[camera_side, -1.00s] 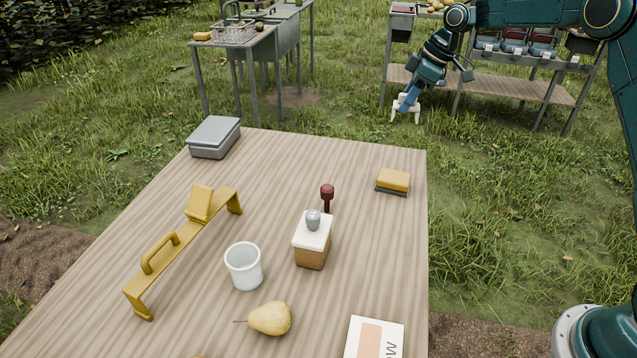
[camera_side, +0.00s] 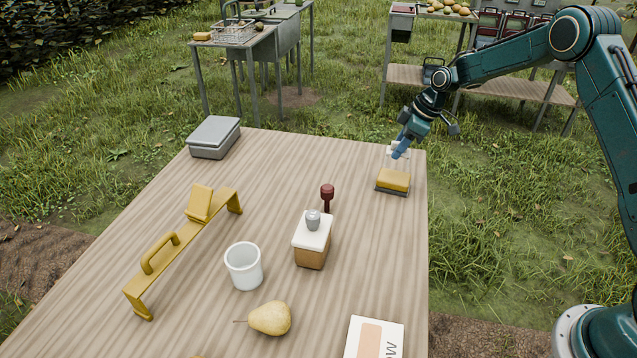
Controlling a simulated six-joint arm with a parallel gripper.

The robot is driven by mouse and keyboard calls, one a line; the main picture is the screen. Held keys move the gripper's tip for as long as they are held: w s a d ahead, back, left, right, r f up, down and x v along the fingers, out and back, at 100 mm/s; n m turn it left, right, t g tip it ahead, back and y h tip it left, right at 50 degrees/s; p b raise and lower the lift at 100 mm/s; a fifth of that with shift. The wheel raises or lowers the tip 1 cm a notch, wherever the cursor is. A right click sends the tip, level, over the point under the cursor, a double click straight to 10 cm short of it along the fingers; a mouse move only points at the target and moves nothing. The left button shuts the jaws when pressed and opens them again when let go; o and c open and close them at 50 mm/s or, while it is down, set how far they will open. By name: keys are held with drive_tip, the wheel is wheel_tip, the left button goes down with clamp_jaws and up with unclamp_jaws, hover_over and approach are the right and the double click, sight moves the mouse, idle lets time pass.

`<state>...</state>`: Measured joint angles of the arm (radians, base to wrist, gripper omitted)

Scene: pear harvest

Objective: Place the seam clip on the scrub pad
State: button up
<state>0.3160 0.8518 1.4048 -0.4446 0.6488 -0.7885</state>
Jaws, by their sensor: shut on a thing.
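The scrub pad (camera_side: 394,181), yellow with a dark underside, lies at the far right corner of the table. My gripper (camera_side: 399,155) is just above the pad's far edge in the picture, pointing down. It is shut on the white seam clip (camera_side: 393,149), which is small here and partly hidden by the fingers. I cannot tell whether the clip touches the pad or hangs a little above it.
The wooden table (camera_side: 300,165) is clear around the pad. A box with a white lid (camera_side: 312,240), a dark red knobbed tool (camera_side: 327,195), a white cup (camera_side: 244,266), a pear (camera_side: 270,318), a yellow stand (camera_side: 190,235) and a grey case (camera_side: 214,138) stand elsewhere.

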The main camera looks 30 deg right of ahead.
drive_tip(key=shift+f, duration=2.15)
drive_tip(key=shift+f, duration=0.1)
drive_tip(key=o, duration=1)
drive_tip(key=shift+c, duration=0.2)
drive_tip(key=v, duration=1.2)
